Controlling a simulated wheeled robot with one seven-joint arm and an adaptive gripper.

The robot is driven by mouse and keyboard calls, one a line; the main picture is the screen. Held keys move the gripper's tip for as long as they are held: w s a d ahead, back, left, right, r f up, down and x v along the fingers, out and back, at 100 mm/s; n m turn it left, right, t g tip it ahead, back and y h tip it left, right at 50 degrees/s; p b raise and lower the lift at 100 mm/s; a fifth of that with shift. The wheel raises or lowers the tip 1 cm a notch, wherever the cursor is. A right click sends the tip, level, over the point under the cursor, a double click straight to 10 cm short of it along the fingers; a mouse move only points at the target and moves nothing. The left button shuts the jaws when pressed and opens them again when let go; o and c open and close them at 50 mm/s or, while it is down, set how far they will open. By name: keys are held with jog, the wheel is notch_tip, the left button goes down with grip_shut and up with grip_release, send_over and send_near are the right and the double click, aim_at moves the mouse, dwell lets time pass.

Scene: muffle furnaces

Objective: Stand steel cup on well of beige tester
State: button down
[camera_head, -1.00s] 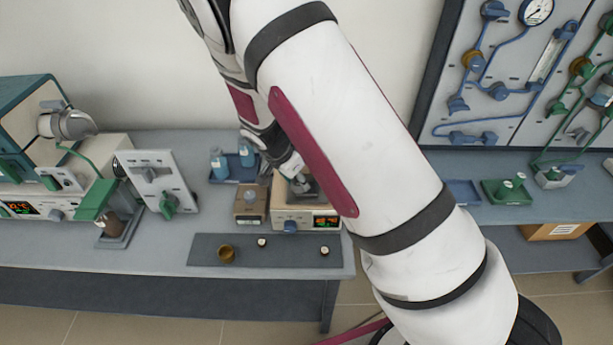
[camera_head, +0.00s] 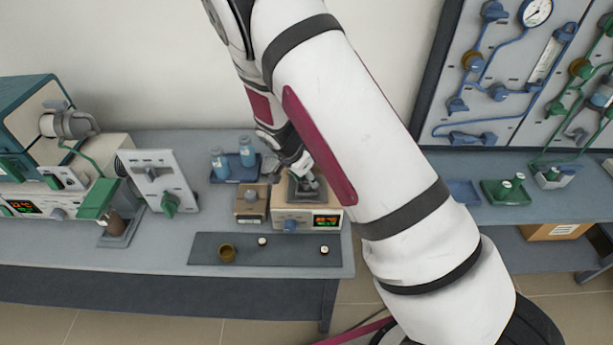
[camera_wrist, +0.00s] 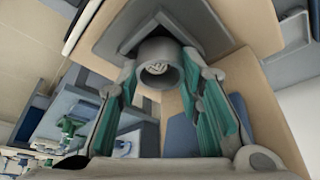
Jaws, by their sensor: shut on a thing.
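The beige tester (camera_head: 275,217), with a blue knob and a lit display, stands on the bench. In the head view its top well (camera_head: 293,191) is a dark grey square partly hidden by my arm. My gripper (camera_head: 306,180) is over the tester's top. In the wrist view my gripper (camera_wrist: 160,82) has its teal-padded fingers shut on the steel cup (camera_wrist: 158,54), a grey open-topped cup with something pale inside. The cup is at the tester's grey well (camera_wrist: 205,25). I cannot tell whether its base touches the well.
A smaller beige box (camera_head: 251,206) stands just left of the tester. Behind it is a blue tray (camera_head: 230,173) with blue bottles. A dark mat (camera_head: 205,250) in front holds a brass cup (camera_head: 227,253) and two small pieces. A grey panel with a green knob (camera_head: 170,203) stands left.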

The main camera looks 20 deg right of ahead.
jog(key=shift+s+f, duration=0.15)
jog(key=shift+f, duration=0.3)
jog(key=c, duration=1.1)
grip_release()
jog(key=shift+f, duration=0.2)
jog(key=shift+r, duration=0.1)
